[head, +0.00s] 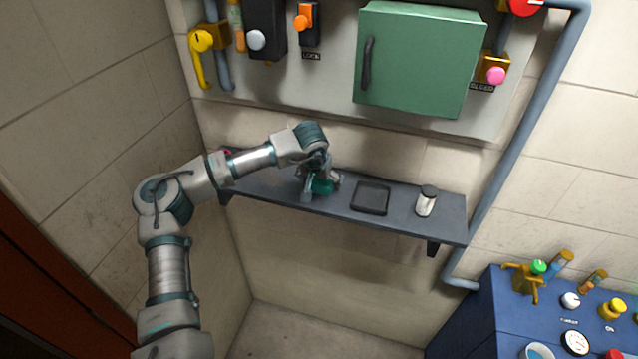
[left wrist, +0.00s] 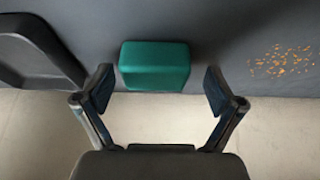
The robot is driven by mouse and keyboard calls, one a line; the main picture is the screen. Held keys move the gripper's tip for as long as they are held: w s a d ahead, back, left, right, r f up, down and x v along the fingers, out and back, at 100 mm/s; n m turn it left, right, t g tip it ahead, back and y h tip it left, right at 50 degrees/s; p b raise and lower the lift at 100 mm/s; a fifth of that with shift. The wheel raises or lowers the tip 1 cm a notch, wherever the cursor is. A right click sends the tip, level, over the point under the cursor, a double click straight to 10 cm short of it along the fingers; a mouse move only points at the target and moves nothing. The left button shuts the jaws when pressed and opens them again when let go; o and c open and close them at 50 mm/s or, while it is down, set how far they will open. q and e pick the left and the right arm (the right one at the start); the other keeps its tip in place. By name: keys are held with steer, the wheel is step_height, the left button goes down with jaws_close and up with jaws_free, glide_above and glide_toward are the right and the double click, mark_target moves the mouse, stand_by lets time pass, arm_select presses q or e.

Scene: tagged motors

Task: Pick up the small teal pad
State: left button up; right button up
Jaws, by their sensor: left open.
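The small teal pad (left wrist: 155,66) lies on the dark grey shelf (left wrist: 225,40), near its front edge, in the left wrist view. In the head view the teal pad (head: 322,187) shows partly behind my left gripper (head: 320,190). In the left wrist view my left gripper (left wrist: 157,92) is open, with one finger on each side of the pad and gaps between them and it. The fingertips are close to the pad's near part. My right gripper is in neither view.
A dark square tray (head: 371,198) and a grey-white cylinder with a dark cap (head: 426,201) stand right of the pad on the shelf. A green cabinet (head: 420,58) hangs above. A blue console (head: 490,315) stands at lower right. Orange specks (left wrist: 280,62) mark the shelf.

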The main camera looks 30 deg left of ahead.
mark_target(322, 181)
arm_select(q)
steer(key=shift+w+d+f, duration=0.1)
steer(key=shift+d+f, duration=0.05)
steer(key=shift+d, duration=0.4)
steer(key=c, duration=0.8)
steer(key=shift+a, duration=0.15)
steer(key=c, duration=0.3)
steer(key=shift+a, duration=0.3)
steer(key=shift+c, duration=0.2)
steer(key=shift+r, duration=0.4)
steer(key=b+v, duration=0.1)
steer(key=v, duration=0.1)
steer(key=shift+d+r, duration=0.15)
steer(key=shift+r, duration=0.15)
steer(key=s+d+r+b, duration=0.1)
steer(key=s+d+b, duration=0.1)
steer(key=s, duration=0.5)
steer(key=s+d+b, duration=0.2)
steer(key=s, duration=0.5)
steer(key=shift+s+r, duration=0.35)
steer(key=shift+s, duration=0.05)
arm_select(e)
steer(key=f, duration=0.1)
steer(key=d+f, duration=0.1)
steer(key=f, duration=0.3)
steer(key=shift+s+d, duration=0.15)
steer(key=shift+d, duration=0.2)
